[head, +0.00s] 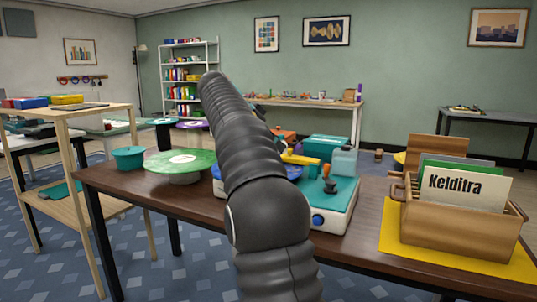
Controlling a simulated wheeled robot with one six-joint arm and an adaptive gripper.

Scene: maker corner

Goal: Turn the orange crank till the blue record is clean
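The orange crank (330,186) stands up at the right part of a white and teal machine (338,206) on the brown table. The blue record (294,172) shows only in part, to either side of my arm, which hides its middle. A yellow bar (300,159) reaches over the record from the right. A blue knob (318,220) is on the machine's front. My dark arm rises across the middle of the view. My gripper's fingers are hidden behind the arm, so I cannot see them or any contact with the crank.
A green record (182,160) on a round stand and a teal tub (128,157) are left of the machine. A wooden shelf stand (62,122) is at left.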

